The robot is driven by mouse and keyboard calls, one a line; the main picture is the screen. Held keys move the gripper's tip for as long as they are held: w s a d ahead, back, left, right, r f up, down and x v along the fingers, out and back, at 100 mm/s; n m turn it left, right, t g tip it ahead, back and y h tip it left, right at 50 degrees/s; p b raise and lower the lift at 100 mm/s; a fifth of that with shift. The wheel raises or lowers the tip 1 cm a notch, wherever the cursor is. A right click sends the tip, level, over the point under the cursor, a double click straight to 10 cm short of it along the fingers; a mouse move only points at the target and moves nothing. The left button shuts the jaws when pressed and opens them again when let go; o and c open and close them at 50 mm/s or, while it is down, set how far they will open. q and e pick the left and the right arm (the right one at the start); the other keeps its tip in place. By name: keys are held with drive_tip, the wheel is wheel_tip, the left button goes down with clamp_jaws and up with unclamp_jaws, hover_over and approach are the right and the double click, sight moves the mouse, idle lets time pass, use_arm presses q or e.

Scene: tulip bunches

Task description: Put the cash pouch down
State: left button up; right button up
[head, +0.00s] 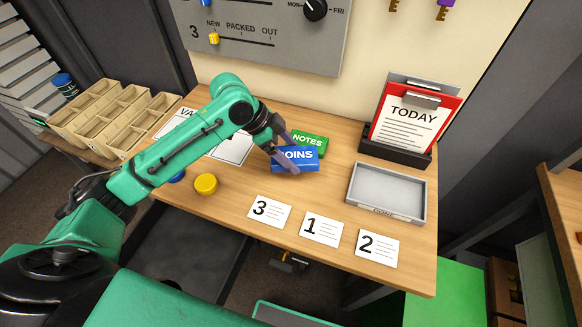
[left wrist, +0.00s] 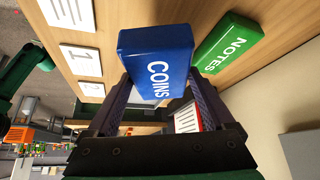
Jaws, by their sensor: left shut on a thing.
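The blue pouch marked COINS (head: 305,158) is at the middle of the table, in front of the green NOTES pouch (head: 310,142). My left gripper (head: 285,156) is shut on the blue pouch, with one finger crossing its front face. In the left wrist view the blue pouch (left wrist: 156,62) sits between the two fingers, and the green pouch (left wrist: 230,45) lies beside it. I cannot tell whether the blue pouch touches the table. My right gripper is not in view.
A grey tray (head: 386,192) is at the right, below a red TODAY clipboard (head: 410,118) in a dark stand. Cards 3 (head: 269,212), 1 (head: 322,229) and 2 (head: 377,248) line the front edge. A yellow round piece (head: 206,184) is at the left. Wood between pouch and cards is clear.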

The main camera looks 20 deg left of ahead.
use_arm(q)
wheel_tip(320, 180, down, 2)
drive_tip(key=shift+s+f, duration=0.15)
drive_tip(key=shift+f, duration=0.05)
wheel_tip(320, 180, down, 4)
drive_tip(key=shift+f, duration=0.1)
drive_tip(key=o, duration=1.3)
drive_tip(key=v, duration=1.2)
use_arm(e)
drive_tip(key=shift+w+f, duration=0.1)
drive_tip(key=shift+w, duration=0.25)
